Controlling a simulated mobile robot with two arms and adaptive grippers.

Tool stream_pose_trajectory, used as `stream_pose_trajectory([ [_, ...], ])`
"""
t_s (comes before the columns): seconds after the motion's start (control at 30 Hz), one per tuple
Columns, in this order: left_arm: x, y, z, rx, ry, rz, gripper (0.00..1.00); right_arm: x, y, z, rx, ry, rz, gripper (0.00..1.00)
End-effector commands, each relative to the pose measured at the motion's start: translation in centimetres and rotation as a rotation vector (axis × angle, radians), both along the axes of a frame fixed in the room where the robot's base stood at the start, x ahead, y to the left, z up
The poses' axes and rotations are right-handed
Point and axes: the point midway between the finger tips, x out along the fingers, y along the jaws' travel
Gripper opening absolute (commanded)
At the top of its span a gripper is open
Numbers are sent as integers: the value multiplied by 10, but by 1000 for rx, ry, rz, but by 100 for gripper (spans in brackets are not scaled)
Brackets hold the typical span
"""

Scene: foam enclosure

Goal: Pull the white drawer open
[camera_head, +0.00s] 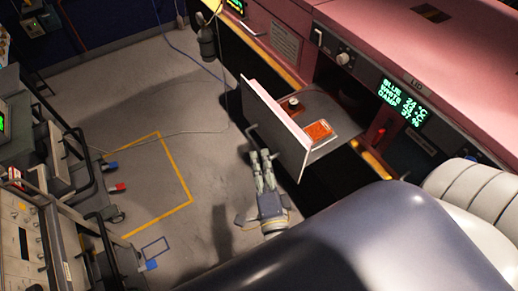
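The white drawer (277,113) stands pulled out from the pink-red cabinet, its pale front panel facing left. Its grey tray (318,103) is exposed, holding an orange-red block (317,131) and a small round light-topped item (292,103). A thin handle (251,131) shows on the outer face of the front. My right gripper (261,153) is just below and in front of this face, its two fingers pointing up toward the handle. Whether they grasp or touch the handle cannot be made out. My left gripper is not in view.
The cabinet's control panel with a green display (403,102) is right of the drawer. A grey equipment rack (45,225) lines the left side. The grey floor (185,100) between is mostly clear, with yellow tape and a thin cable. A padded white seat (470,190) is at right.

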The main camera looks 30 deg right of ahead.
Motion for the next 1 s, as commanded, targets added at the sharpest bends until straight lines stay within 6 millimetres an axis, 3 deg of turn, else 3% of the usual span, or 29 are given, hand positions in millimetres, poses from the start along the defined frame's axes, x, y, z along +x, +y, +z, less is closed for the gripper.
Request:
stream_pose_trajectory([
  [0.2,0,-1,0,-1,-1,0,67,-45,15,-4,0,5,2,18],
  [0.4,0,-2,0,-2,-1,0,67,-67,22,-6,2,2,2,18],
  [1.0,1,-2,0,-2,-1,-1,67,-71,23,-5,1,0,1,18],
])
